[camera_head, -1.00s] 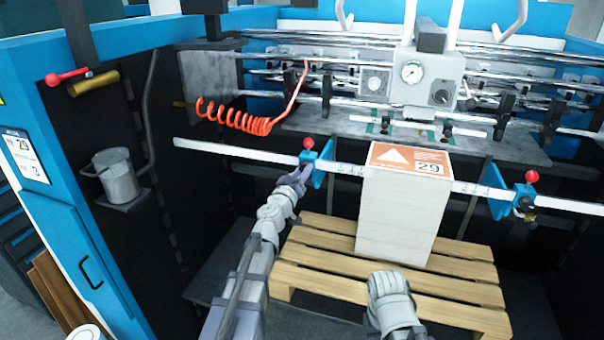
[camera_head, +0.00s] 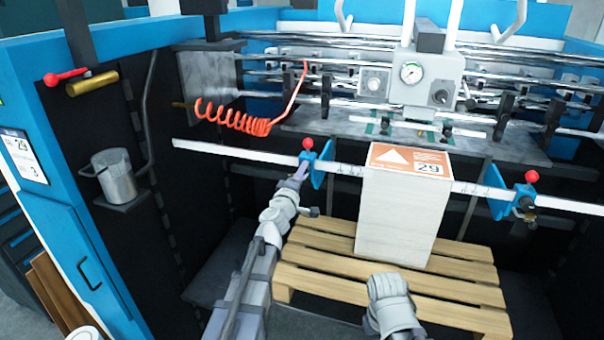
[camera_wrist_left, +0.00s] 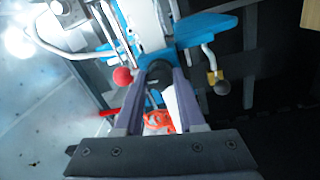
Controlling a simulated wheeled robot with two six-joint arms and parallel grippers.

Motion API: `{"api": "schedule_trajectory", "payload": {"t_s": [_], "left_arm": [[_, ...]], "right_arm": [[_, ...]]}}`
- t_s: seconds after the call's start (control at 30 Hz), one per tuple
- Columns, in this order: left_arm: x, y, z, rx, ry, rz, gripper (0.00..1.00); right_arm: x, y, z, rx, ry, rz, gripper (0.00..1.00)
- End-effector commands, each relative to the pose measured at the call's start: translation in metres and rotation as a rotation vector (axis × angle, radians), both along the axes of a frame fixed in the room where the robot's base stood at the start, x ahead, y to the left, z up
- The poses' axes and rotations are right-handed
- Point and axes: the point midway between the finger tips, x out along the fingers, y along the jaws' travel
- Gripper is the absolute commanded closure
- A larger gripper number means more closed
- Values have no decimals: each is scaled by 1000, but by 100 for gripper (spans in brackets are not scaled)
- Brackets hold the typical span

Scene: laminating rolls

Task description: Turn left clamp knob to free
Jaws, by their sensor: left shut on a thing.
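The left clamp (camera_head: 318,168) is a blue block with a red ball on top (camera_head: 308,143), set on the white measuring rail (camera_head: 250,153). My left gripper (camera_head: 301,170) is at the near side of this clamp. In the left wrist view its two fingers (camera_wrist_left: 160,82) are shut on the dark round knob (camera_wrist_left: 159,72), below the blue clamp body (camera_wrist_left: 200,28). The clamp's red ball (camera_wrist_left: 122,76) shows left of the fingers. My right arm's pale end (camera_head: 390,295) is low in front of the pallet; its fingertips are hidden.
A white stack with an orange label (camera_head: 410,160) stands on a wooden pallet (camera_head: 320,285), right of the left clamp. A second blue clamp (camera_head: 522,195) sits farther right on the rail. A coiled red hose (camera_head: 235,120) hangs behind the rail.

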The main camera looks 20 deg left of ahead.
Motion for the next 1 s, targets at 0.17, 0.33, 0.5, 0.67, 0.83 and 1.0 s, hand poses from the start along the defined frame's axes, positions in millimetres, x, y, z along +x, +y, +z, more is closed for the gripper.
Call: {"api": "schedule_trajectory", "payload": {"t_s": [0.17, 0.33, 0.5, 0.67, 0.83, 1.0], "left_arm": [[0, 0, 0, -60, 2, 1, 100], [0, 0, 0, -88, 3, 2, 100], [0, 0, 0, -97, 3, 1, 100], [0, 0, 0, -97, 3, 1, 100], [0, 0, 0, -97, 3, 1, 57], [0, 0, 0, -96, 3, 0, 38]], "right_arm": [[0, 0, 0, 0, 0, 0, 50], [0, 0, 0, 0, 0, 0, 50], [0, 0, 0, 0, 0, 0, 50], [0, 0, 0, 0, 0, 0, 50], [0, 0, 0, 0, 0, 0, 50], [0, 0, 0, 0, 0, 0, 50]]}}
